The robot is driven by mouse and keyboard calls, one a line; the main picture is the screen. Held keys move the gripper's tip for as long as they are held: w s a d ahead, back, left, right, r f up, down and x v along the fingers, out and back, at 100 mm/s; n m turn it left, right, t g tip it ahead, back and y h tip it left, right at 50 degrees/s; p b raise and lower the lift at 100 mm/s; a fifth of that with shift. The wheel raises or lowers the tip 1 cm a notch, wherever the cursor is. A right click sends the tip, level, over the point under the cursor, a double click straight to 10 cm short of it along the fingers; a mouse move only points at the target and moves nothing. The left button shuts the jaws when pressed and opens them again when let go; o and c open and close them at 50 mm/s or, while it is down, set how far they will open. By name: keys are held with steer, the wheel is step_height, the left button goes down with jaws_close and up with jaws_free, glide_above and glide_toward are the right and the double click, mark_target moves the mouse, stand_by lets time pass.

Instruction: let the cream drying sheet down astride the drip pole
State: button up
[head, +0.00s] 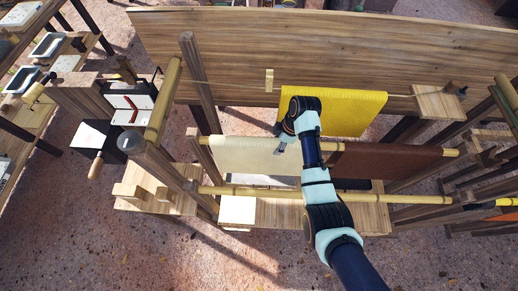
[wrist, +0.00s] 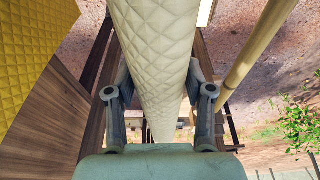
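The cream drying sheet (head: 245,158) hangs in the head view at the level of the drip pole (head: 450,153), beside a brown sheet (head: 385,160). It looks folded over the pole line, but the pole under it is hidden. In the wrist view the quilted cream sheet (wrist: 155,50) runs as a rounded fold between my two fingers. My gripper (wrist: 158,85) straddles this fold near the sheet's right part, one finger on each side. The fingertips are partly hidden by the sheet, so I cannot tell whether they press on it. My gripper also shows in the head view (head: 285,141).
A yellow sheet (head: 345,112) hangs behind, close to my wrist. A second bamboo pole (head: 255,192) runs in front, above a wooden bench. A long wooden panel (head: 230,60) stands at the back, and upright posts flank the poles.

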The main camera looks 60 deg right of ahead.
steer(key=o, duration=0.5)
steer(key=shift+c, duration=0.2)
steer(key=v, duration=0.7)
steer(key=shift+s+d+r, duration=0.1)
steer(key=shift+r, duration=0.2)
